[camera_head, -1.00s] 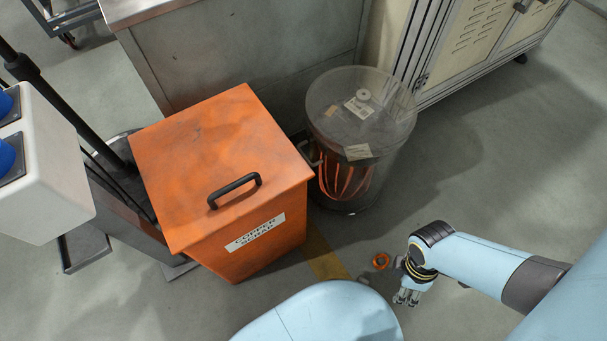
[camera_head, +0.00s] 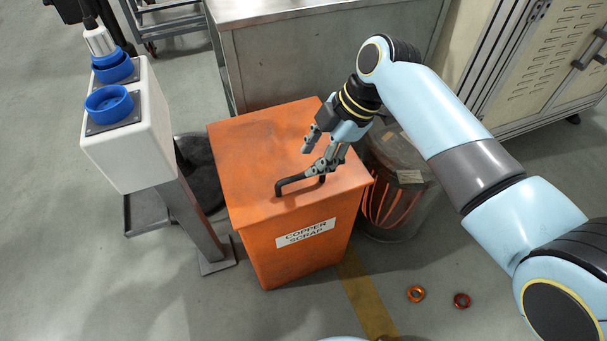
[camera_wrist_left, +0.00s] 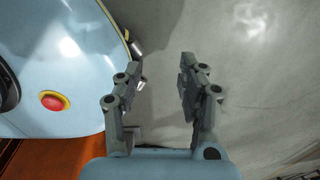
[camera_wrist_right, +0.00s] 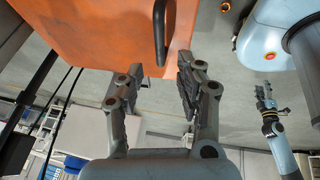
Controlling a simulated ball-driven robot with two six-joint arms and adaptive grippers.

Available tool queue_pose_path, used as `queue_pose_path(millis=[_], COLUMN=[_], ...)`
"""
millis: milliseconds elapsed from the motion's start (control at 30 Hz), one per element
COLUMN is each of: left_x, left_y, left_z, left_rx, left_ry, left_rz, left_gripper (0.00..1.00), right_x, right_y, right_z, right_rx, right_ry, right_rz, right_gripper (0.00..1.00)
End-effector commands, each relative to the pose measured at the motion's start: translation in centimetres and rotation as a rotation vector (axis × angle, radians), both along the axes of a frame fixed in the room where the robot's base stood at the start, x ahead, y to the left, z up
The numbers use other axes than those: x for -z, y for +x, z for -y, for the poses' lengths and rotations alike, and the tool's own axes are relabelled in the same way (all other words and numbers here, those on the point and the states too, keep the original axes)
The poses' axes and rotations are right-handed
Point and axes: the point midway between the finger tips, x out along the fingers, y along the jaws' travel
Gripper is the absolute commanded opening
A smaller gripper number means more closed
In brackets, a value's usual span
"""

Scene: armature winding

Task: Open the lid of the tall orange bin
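The tall orange bin (camera_head: 300,258) stands on the floor with its flat orange lid (camera_head: 250,150) shut. A black handle (camera_head: 291,184) sits near the lid's front edge, above a "COPPER SCRAP" label (camera_head: 306,233). My right gripper (camera_head: 308,160) is open above the lid by the handle's right end. In the right wrist view the handle (camera_wrist_right: 159,32) lies beyond and between the open, empty fingers (camera_wrist_right: 158,80). My left gripper (camera_wrist_left: 160,75) is open and empty over bare floor in its wrist view; it is out of the head view.
A white post with blue sockets (camera_head: 125,130) stands left. A metal bench (camera_head: 330,60) is behind. Two small rings (camera_head: 416,293) lie on the floor, front right.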

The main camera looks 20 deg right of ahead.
Motion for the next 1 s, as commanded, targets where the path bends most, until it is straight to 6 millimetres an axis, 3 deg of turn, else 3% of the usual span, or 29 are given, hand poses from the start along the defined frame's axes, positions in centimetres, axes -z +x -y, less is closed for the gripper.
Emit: queue_pose_path(millis=[100, 300, 667, 933, 1000], left_x=[1.1, 1.9, 1.8, 1.8, 1.8], left_y=[-0.7, -1.4, -0.4, -0.6, -0.8], left_z=[-0.6, -1.3, -1.6, -1.6, -1.6], left_rx=[0.002, 0.005, 0.008, 0.007, 0.007], left_ry=[0.006, 0.015, 0.019, 0.019, 0.019], left_rz=[-0.011, -0.028, -0.013, -0.017, -0.019], left_gripper=[0.40, 0.40, 0.40, 0.40, 0.40], right_x=[2.6, 4.8, 5.2, 5.2, 5.2], right_y=[0.3, 0.8, 0.9, 0.9, 0.9], right_z=[-1.0, -1.9, -2.2, -2.2, -2.2], right_rx=[0.000, 0.001, 0.001, 0.001, 0.001], right_ry=[0.001, -0.001, -0.002, -0.002, -0.002], right_rz=[-0.004, -0.004, 0.000, 0.000, 0.000], right_gripper=[0.36, 0.36, 0.36, 0.04, 0.00])
